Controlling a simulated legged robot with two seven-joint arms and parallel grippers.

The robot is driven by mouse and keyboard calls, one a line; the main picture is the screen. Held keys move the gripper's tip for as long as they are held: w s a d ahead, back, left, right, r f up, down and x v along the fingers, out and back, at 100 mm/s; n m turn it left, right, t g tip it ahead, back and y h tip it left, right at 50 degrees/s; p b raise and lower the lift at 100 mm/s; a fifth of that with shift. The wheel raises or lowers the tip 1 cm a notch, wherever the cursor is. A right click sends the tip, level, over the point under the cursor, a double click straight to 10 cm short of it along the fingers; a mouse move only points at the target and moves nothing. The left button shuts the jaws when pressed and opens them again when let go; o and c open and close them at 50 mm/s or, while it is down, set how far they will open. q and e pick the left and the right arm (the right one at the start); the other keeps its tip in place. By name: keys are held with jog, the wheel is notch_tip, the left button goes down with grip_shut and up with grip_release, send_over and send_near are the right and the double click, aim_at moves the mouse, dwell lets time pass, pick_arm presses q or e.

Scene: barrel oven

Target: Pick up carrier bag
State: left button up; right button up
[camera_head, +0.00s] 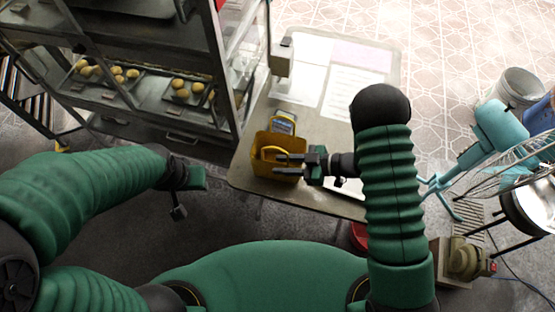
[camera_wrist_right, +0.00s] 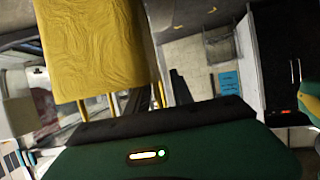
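The yellow carrier bag (camera_head: 263,141) stands on the grey table near its front left corner, with a yellow handle loop on its near side. My right gripper (camera_head: 289,164) is at the bag's right side, with its two dark fingers spread and reaching over the bag. Whether the fingers touch the handle is unclear. My left gripper (camera_head: 179,206) hangs apart, left of the table; its finger gap is hidden.
A metal rack with trays of buns (camera_head: 125,75) stands left of the table. Paper sheets (camera_head: 353,91) and a blue-yellow item (camera_head: 283,123) lie on the table (camera_head: 245,185). A teal fan (camera_head: 499,126) and a bucket (camera_head: 518,88) stand at the right.

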jog(key=x, duration=0.2)
jog(key=shift+w+a+f, duration=0.2)
jog(key=shift+w+a, duration=0.1)
jog(key=shift+d, duration=0.25)
jog(key=shift+c, duration=0.2)
jog(key=c, duration=0.5)
jog(key=shift+a, duration=0.15)
grip_shut()
